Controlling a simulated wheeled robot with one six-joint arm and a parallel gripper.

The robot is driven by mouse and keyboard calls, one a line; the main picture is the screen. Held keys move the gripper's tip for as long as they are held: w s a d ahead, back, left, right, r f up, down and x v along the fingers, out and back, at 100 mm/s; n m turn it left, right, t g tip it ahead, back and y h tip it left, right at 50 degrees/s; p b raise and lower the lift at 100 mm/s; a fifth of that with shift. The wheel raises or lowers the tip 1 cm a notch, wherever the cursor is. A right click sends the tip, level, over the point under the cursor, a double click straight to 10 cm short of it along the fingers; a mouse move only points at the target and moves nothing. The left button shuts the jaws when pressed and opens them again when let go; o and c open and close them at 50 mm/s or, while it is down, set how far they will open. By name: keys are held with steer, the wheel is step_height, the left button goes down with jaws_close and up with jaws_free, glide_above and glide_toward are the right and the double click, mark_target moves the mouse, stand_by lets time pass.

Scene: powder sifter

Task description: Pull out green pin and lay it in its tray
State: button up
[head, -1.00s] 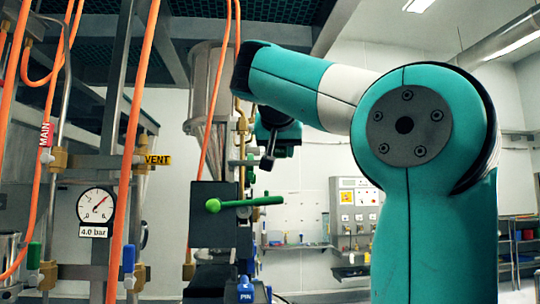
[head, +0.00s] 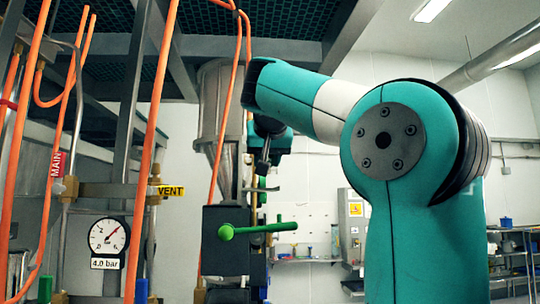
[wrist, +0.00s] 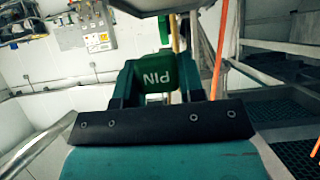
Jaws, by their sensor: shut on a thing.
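The green pin's grip (wrist: 158,76), a block with PIN on it upside down, sits between the two fingers in the wrist view. My gripper (wrist: 161,85) is shut on it. The pin's shaft is hidden, so I cannot tell whether it is still seated in anything. In the head view my gripper is small and partly hidden behind the end of my arm, beside the steel funnel (head: 224,110). I cannot make out the pin's tray in any view.
A black block with a green lever (head: 258,229) stands below the funnel. Orange hoses, a pressure gauge (head: 108,236) reading beside a 4.0 bar label, and a yellow VENT tag (head: 171,191) are at the left. A wall cabinet (head: 352,232) stands behind my arm.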

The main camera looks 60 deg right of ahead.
steer(key=w+f+b, duration=0.2)
steer(key=f, duration=0.1)
steer(key=shift+w+d, duration=0.1)
steer(key=shift+d, duration=0.1)
steer(key=shift+f+b, duration=0.6)
steer(key=shift+f, duration=0.05)
steer(key=shift+f, duration=0.15)
steer(key=o, duration=1.1)
steer(key=shift+c, duration=0.2)
